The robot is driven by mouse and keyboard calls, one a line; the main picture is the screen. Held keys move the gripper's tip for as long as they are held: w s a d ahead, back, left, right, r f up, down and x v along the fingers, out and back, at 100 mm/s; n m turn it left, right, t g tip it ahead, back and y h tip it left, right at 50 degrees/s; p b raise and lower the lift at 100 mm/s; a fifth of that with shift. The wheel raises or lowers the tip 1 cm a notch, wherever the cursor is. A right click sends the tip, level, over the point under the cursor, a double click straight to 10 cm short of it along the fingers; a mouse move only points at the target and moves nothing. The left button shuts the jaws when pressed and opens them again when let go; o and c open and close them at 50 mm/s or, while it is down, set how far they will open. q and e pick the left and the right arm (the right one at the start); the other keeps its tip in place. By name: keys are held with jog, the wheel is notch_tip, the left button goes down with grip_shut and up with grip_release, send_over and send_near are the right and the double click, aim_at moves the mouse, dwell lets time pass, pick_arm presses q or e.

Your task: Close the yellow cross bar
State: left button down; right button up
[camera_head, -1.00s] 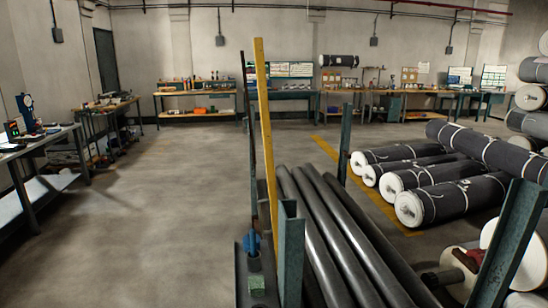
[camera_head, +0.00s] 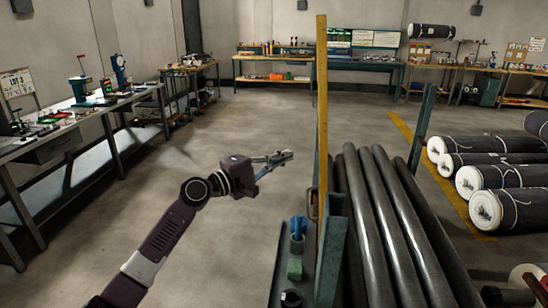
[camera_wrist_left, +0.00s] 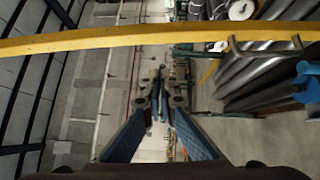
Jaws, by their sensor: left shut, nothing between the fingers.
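The yellow cross bar (camera_head: 322,110) stands upright in the head view, at the left end of a rack of long dark rolls (camera_head: 378,215). In the left wrist view the bar (camera_wrist_left: 130,42) runs across the upper part of the picture, with a metal handle (camera_wrist_left: 265,46) beside it at the right. My left gripper (camera_head: 286,156) reaches in from the left in the head view, a little left of the bar. Its fingers are shut and empty; they also show in the left wrist view (camera_wrist_left: 158,82). I see no contact with the bar. My right gripper is out of view.
Green rack posts (camera_head: 330,250) stand by the bar and right of the rolls. Workbenches (camera_head: 85,128) line the left. Open floor (camera_head: 230,255) lies left of the rack.

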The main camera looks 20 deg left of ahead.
pick_arm(q)
jog(key=w+d+p, duration=0.3)
jog(key=w+d, duration=0.1)
jog(key=d, duration=0.1)
jog(key=shift+w+d+r, duration=0.15)
jog(key=shift+d+r, duration=0.1)
jog(key=shift+d, duration=0.15)
